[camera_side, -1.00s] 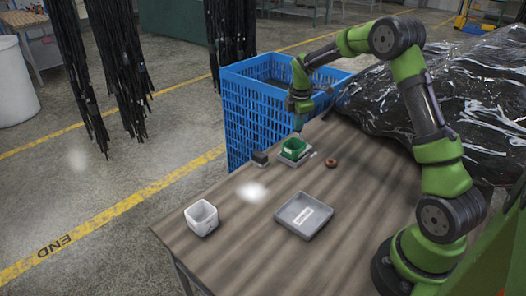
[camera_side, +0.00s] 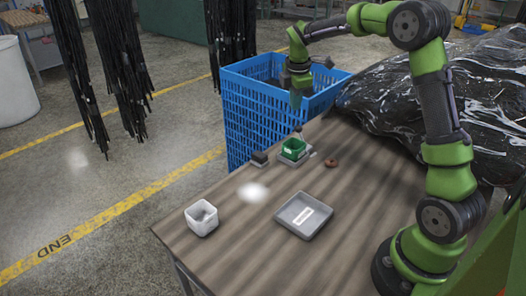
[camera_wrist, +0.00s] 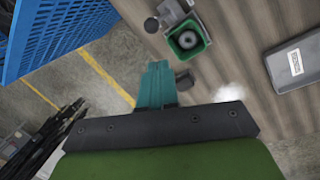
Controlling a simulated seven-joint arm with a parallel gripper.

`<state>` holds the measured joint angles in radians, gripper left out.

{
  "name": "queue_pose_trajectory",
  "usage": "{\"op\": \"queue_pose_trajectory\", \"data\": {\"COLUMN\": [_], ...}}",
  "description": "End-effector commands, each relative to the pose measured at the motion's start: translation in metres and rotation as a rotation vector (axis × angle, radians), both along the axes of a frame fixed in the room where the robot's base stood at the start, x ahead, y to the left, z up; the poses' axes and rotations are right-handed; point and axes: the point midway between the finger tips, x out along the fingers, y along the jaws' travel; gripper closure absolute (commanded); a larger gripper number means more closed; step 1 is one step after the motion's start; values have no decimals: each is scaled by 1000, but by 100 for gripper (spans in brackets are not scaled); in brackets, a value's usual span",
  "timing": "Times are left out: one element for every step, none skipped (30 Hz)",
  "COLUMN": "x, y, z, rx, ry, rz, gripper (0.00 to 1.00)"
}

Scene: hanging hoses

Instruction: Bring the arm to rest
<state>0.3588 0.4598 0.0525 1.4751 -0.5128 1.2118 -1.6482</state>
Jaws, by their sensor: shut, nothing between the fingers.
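My gripper (camera_side: 296,98) hangs in the air above the table's far end, near the blue crate's front corner. Its teal fingers (camera_wrist: 157,84) are pressed together in the wrist view, with nothing between them. A small green container (camera_side: 294,148) sits on a grey base on the table below. In the wrist view the green container (camera_wrist: 187,40) has a round grey thing in it.
The blue crate (camera_side: 255,115) stands behind the table. A black block (camera_side: 260,158), a brown ring (camera_side: 331,163), a white container (camera_side: 201,218) and a grey tray (camera_side: 304,216) are on the table. Black hoses (camera_side: 122,60) hang at left. Black plastic sheeting (camera_side: 440,105) lies at right.

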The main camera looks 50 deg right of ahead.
Motion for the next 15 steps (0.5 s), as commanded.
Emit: {"op": "queue_pose_trajectory", "data": {"x": [3,5,6,7,8,8,8,9,10,11,10,7,4,0,-7], "y": [1,2,2,3,3,3,4,4,4,4,5,8,11,14,22], "z": [7,11,14,17,19,21,22,22,23,23,21,14,10,8,8], "rx": [-1,-1,-2,-2,-2,-1,1,2,5,12,21,41,57,75,99], "ry": [-3,-3,-1,-1,-2,-1,-3,-8,-16,-27,-32,-36,-41,-51,-69], "rz": [0,-1,0,0,0,-5,-15,-30,-60,-90,-129,-190,-243,-301,-382], "gripper": [100,100,100,100,100,100,100,100,100,100,100,100,100,100,100]}}
